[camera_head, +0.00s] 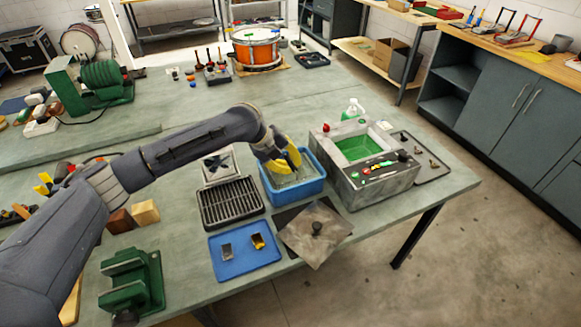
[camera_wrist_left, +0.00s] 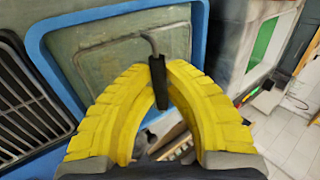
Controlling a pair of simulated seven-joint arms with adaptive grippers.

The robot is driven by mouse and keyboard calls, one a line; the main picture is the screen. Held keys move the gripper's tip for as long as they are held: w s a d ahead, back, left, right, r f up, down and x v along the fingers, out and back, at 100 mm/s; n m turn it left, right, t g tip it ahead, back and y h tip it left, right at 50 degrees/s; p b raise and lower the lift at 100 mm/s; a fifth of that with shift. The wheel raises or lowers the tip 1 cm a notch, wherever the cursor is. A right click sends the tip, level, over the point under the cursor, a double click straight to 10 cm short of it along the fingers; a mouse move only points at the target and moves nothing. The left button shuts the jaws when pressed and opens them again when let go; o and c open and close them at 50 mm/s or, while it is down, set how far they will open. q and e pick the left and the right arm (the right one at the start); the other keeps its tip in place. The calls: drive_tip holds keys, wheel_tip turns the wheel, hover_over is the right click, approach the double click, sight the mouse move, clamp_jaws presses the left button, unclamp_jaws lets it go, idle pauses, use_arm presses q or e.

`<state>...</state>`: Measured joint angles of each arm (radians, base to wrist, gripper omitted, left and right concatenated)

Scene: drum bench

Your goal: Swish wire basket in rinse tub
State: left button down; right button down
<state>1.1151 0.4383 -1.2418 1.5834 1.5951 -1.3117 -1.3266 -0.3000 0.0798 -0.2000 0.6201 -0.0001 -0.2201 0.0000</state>
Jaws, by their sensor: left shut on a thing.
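My left gripper (camera_head: 291,160) reaches over the blue rinse tub (camera_head: 268,194), its yellow fingers inside the tub's outline. In the left wrist view the two yellow fingertips (camera_wrist_left: 161,72) close on a dark upright handle with a bent top (camera_wrist_left: 157,85). This is the wire basket's handle. A thin-edged rectangular shape below it (camera_wrist_left: 112,66), perhaps the basket, lies within the tub; its mesh and depth are too unclear to tell. The tub's blue rim (camera_wrist_left: 55,68) runs around it. My right gripper is not in view.
A black slatted rack (camera_head: 231,204) stands left of the tub. A grey machine with a green-lined basin (camera_head: 355,148) stands right. A blue tray (camera_head: 245,262) with small parts and a tilted metal lid with a knob (camera_head: 300,243) lie in front. A drum (camera_head: 257,50) stands behind.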

use_arm(q)
drive_tip(key=shift+r, duration=4.05)
